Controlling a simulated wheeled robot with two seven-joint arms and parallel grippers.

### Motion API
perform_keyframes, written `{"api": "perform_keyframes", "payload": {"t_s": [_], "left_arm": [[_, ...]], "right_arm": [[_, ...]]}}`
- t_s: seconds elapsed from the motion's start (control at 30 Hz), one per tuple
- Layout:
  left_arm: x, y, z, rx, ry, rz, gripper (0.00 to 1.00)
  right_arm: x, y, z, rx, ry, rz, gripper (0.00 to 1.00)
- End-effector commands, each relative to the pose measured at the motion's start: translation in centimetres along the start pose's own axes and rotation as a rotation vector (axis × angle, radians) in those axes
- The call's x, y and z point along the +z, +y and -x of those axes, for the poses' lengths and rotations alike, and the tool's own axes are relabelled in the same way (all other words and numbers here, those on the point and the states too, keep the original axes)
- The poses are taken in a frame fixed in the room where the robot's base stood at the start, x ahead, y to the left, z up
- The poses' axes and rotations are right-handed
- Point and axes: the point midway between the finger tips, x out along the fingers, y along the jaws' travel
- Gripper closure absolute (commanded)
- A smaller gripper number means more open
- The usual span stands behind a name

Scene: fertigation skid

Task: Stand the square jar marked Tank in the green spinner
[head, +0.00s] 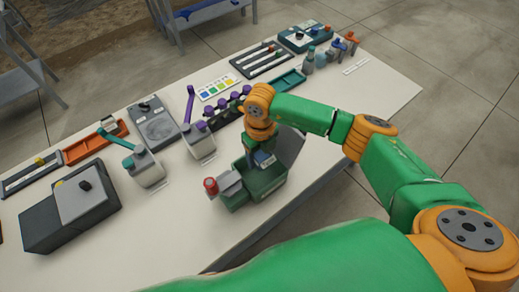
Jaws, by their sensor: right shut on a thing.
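A dark green box, which I take to be the green spinner (262,187), stands near the front edge of the table. A grey tilted panel (291,147) rises at its right, and a grey part with a red knob (211,186) sits at its left. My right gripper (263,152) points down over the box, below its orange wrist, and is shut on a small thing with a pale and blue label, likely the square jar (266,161). The word on it is too small to read. Whether the jar touches the box is hidden. My left gripper is not in view.
The white table (185,225) has free room left of the green box. Behind stand a purple-levered jug (200,146), a teal-levered jug (146,169) and a grey scale-like plate (155,125). A dark grey device (68,210) sits at the left. Small bottles (308,62) stand at the far right.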

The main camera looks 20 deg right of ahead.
Motion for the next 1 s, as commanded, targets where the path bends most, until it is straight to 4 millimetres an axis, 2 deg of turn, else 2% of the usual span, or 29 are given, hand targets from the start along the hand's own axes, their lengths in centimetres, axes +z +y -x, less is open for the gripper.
{"api": "perform_keyframes", "payload": {"t_s": [0.03,0.7,1.0], "left_arm": [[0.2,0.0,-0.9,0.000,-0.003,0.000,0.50],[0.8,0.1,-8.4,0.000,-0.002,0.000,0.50],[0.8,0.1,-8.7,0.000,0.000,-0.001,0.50]], "right_arm": [[0.0,0.0,-1.0,0.000,0.000,0.000,0.98],[0.0,0.0,-10.2,0.000,0.000,0.003,0.98],[0.0,0.0,-10.5,0.000,0.000,0.003,0.98]]}}
